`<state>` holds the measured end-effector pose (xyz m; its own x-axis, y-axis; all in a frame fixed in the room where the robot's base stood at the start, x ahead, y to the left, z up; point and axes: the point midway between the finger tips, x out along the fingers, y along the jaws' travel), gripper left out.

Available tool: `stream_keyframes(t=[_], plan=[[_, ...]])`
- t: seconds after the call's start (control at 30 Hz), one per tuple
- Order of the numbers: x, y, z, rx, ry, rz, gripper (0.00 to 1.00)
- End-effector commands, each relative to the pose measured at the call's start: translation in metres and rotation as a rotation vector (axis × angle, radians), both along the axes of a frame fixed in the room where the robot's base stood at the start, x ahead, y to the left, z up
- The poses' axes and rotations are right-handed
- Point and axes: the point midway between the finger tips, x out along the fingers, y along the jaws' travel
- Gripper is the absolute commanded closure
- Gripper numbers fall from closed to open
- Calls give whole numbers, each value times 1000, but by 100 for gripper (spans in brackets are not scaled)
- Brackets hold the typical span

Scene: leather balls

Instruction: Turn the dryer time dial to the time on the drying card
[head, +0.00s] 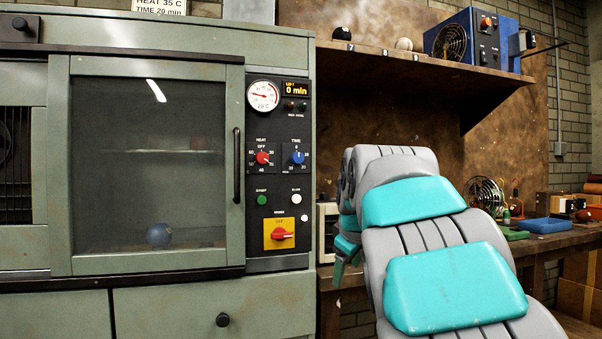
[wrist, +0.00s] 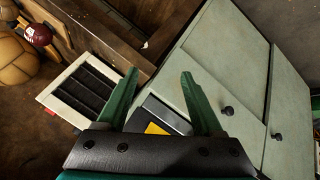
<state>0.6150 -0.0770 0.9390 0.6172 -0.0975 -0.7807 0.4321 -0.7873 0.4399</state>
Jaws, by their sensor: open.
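The dryer's blue time dial (head: 297,157) is on the dark control panel, right of the red heat dial (head: 263,158). Its pointer looks close to the 0 at the top. The drying card (head: 160,6) above the cabinet reads heat 35 C and time 20 min; its upper part is cut off by the frame. The display (head: 296,89) reads 0 min. My gripper (wrist: 160,85) is open and empty in the wrist view, with two green fingers apart. The panel's yellow plate (wrist: 156,128) shows between them, partly hidden. The gripper is hidden behind my arm in the head view.
The glass door (head: 150,160) is shut, with a blue ball (head: 159,235) inside. Its black handle (head: 237,165) sticks out left of the panel. A red main switch (head: 283,234) is below the dials. A shelf (head: 400,62) and a cluttered workbench (head: 545,240) are at right.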

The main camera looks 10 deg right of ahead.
Motion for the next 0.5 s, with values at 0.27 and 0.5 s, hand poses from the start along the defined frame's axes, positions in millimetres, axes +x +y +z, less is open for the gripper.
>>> stream_keyframes(t=[0.27, 0.5], plan=[[70, -3, 75, -221, -179, 220, 32], [107, 6, 128, -437, -322, 417, 32]])
